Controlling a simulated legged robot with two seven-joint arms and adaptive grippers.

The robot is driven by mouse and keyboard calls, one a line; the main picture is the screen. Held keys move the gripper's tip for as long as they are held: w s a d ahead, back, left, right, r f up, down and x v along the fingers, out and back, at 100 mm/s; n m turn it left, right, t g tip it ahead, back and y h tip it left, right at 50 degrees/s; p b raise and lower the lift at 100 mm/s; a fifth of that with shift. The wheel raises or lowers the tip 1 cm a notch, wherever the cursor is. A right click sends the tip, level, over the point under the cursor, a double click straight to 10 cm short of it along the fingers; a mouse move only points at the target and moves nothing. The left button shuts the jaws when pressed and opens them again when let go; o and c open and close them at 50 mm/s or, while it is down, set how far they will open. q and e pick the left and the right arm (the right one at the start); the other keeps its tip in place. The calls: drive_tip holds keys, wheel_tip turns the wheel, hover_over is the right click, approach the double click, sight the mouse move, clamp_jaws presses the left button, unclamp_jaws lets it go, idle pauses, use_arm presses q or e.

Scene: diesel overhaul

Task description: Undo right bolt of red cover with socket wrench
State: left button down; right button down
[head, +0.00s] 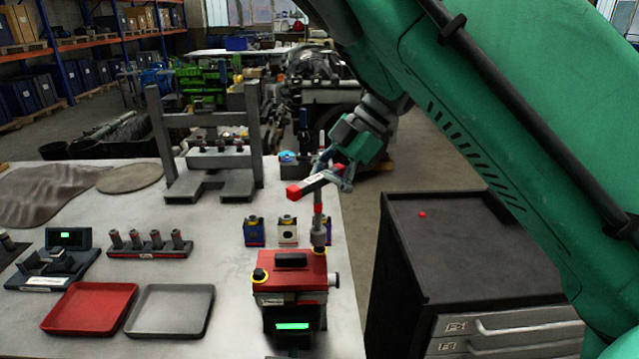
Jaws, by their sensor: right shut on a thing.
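The red cover (292,283) sits on a grey block near the front right of the table, with a black handle on top. Its left bolt (260,274) is dark with a yellow ring around it. The right bolt is hidden under the socket of the socket wrench (318,232); a yellow rim shows there. The wrench stands nearly upright over the cover's back right corner, its red-ended handle pointing left. My right gripper (338,178) is shut on the wrench near its upper part. I cannot tell whether the socket is fully seated on the bolt. My left gripper is out of view.
Three small boxes (288,231) stand just behind the cover. A red tray (90,308) and a grey tray (171,311) lie to the left, with a rack of sockets (149,247) behind. A dark drawer cabinet (470,250) stands right of the table, across a gap.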

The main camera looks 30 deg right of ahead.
drive_tip(key=shift+a+r+m+t+h, duration=0.15)
drive_tip(key=shift+m+t+h, duration=0.25)
drive_tip(key=shift+m+t, duration=0.5)
drive_tip(key=shift+m, duration=0.3)
drive_tip(key=shift+w+a, duration=0.2)
drive_tip(key=shift+s, duration=0.1)
drive_tip(key=shift+d+f, duration=0.1)
drive_tip(key=shift+f, duration=0.4)
drive_tip(key=shift+r, duration=0.15)
